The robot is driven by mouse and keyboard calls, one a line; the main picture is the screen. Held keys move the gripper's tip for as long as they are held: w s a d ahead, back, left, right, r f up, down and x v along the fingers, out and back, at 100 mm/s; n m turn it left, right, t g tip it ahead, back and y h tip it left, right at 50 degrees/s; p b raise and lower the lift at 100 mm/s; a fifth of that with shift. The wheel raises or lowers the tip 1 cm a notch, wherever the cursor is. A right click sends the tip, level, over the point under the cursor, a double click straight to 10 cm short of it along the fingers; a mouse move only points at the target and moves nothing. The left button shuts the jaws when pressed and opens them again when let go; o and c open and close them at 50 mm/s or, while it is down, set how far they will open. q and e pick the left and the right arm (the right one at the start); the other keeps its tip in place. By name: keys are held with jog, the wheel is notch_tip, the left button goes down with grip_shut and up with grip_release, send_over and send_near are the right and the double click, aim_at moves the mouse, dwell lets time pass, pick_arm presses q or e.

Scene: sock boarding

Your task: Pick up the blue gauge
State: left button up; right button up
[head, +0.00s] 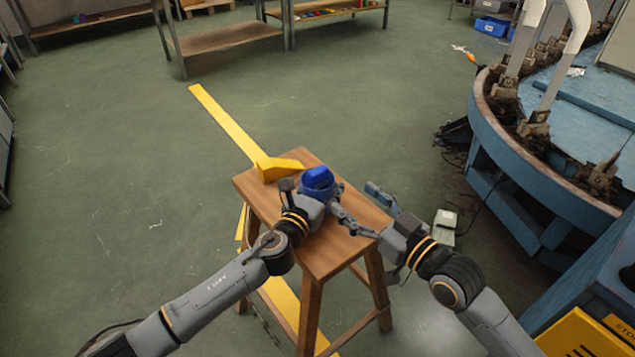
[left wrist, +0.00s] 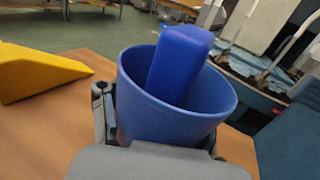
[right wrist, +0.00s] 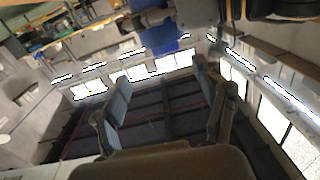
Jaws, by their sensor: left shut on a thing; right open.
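A blue block with rounded edges (left wrist: 180,62), which looks like the blue gauge, stands tilted inside a blue cup (left wrist: 150,108). In the head view the block (head: 319,176) pokes out above the cup's rim over the wooden stool. My left gripper (head: 316,198) is shut around the outside of the cup, not on the block. The block's lower end is hidden inside the cup. My right gripper (head: 364,207) is open and empty over the stool's right edge, apart from the cup. A patch of blue also shows at the top of the right wrist view (right wrist: 166,42).
A yellow wedge (head: 279,168) lies on the far left part of the stool (head: 330,257). A large round blue machine (head: 530,165) stands on the right. Shelves (head: 225,38) stand at the back. The floor left of the stool is clear.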

aim_at(321, 175)
jog(key=x, duration=1.1)
jog(key=shift+s+a+r, duration=0.1)
jog(key=shift+a+r, duration=0.05)
jog(key=shift+a, duration=0.3)
jog(key=c, duration=1.3)
